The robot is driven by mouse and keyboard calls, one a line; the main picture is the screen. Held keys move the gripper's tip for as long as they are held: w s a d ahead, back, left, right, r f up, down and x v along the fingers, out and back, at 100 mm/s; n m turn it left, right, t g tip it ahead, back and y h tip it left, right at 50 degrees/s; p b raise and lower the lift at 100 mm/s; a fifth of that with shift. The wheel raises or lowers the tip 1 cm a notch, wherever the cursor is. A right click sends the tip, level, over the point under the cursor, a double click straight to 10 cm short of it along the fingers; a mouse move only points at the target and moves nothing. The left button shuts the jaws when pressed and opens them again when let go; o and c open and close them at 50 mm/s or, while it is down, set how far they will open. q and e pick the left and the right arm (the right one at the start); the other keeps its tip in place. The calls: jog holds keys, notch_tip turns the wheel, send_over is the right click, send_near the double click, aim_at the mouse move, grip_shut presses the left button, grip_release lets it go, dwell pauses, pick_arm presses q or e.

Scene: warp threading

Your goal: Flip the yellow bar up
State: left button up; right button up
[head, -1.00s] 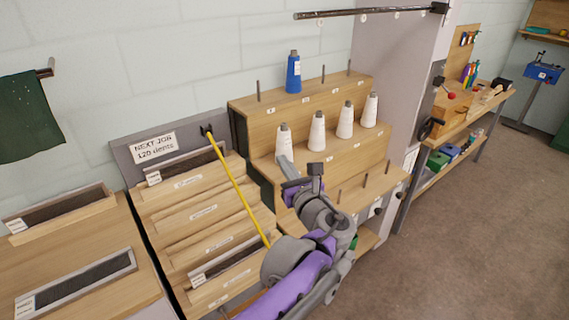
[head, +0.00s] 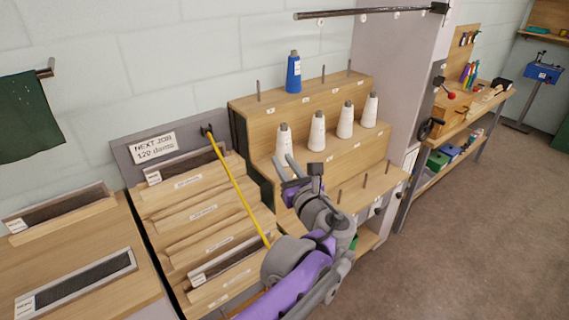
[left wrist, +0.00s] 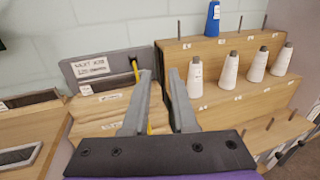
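The yellow bar (head: 233,182) runs down at a slant from a dark pivot (head: 206,130) on the grey back panel, across the front of the stepped wooden rack. Its lower end is hidden behind my left arm. My left gripper (head: 283,162) is open and empty, in front of the cone rack to the right of the bar. In the left wrist view, the open fingers (left wrist: 161,78) point at the racks, and part of the yellow bar (left wrist: 136,70) shows just left of the left finger, its lower part hidden behind it. My right gripper is not in view.
A stepped cone rack (head: 300,97) holds a blue cone (head: 293,73) and several white cones, with bare pegs nearby. The slotted rack (head: 190,215) bears reeds and labels. A "NEXT JOB" sign (head: 154,147) is on the panel. Floor at right is clear.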

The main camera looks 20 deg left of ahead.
pick_arm(q)
jog(key=o, duration=0.6)
jog(key=shift+o, duration=0.2)
jog(key=v, duration=1)
jog(key=shift+s+d, duration=0.25)
jog(key=shift+s, duration=0.05)
